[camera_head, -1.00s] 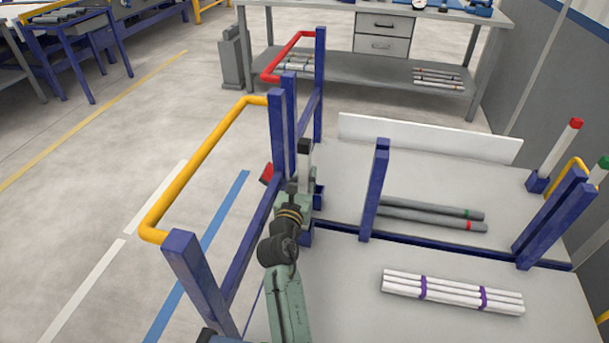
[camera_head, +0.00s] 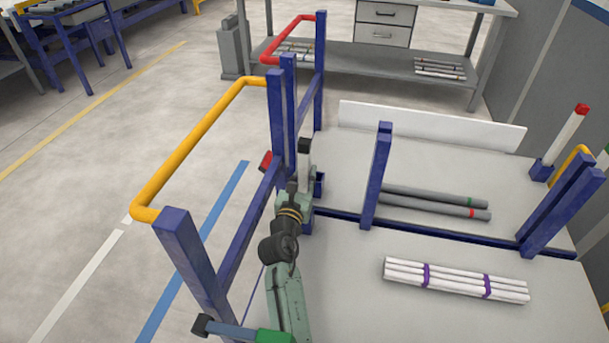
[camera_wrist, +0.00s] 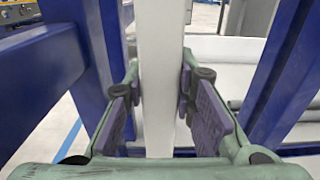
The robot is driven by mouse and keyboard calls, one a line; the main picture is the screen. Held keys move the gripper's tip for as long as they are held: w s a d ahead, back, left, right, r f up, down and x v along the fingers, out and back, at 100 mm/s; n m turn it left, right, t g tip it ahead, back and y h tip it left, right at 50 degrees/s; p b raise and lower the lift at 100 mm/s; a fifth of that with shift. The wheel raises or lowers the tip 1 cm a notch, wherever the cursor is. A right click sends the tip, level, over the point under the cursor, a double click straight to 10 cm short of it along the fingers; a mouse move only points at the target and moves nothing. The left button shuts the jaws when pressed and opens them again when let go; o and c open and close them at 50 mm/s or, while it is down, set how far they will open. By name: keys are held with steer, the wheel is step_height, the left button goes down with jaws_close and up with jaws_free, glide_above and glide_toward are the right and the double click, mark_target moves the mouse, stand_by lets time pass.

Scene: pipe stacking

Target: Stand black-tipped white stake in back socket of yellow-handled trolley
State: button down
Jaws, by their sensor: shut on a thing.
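The black-tipped white stake (camera_head: 304,160) stands about upright beside the blue posts of the yellow-handled trolley. Its black tip (camera_head: 305,145) is at the top. My gripper (camera_head: 306,180) is around it. In the wrist view the stake is a white shaft (camera_wrist: 160,90), and the pads of my gripper (camera_wrist: 160,100) are on both sides of it. The yellow handle (camera_head: 205,135) is to the left, on the trolley's blue frame (camera_head: 192,260). A blue socket (camera_head: 319,184) shows just right of the gripper. The stake's lower end is hidden, so I cannot tell whether it is seated.
Blue posts (camera_wrist: 85,50) stand close to the gripper. A purple-banded white bundle (camera_head: 455,280) and grey pipes (camera_head: 435,203) lie on the right. A red-tipped white stake (camera_head: 565,140) stands in a socket at far right. A red handle (camera_head: 292,40) is behind.

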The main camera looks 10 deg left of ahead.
steer(key=shift+r, duration=0.1)
steer(key=c, duration=1.3)
jaws_free()
steer(key=s, duration=0.6)
steer(key=shift+s, duration=0.75)
